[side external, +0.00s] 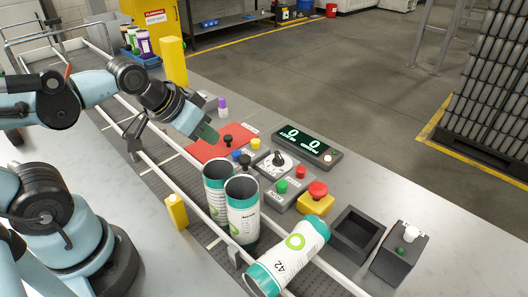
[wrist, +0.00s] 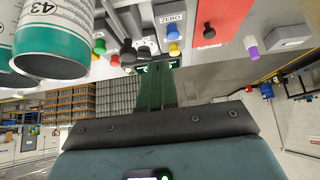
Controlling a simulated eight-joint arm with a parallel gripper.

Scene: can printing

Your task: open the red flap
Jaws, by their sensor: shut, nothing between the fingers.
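The red flap (side external: 202,151) lies flat on the bench beside the conveyor in the side view, with a black knob (side external: 227,140) on it. In the wrist view the flap (wrist: 232,14) and its knob (wrist: 209,32) are at the upper right. My gripper (side external: 208,134) is above the far part of the flap, its dark green fingers pointing down toward it and hiding a little of it. The fingers (wrist: 157,82) are together and empty in the wrist view. They look apart from the knob, which is to their right there.
Two upright cans (side external: 242,210) stand on the conveyor close to the flap, and another can (side external: 288,258) lies tilted. A control panel with a dial (side external: 278,163), buttons and a red stop button (side external: 317,190) is to the right. A purple-capped object (side external: 222,104) stands behind the flap.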

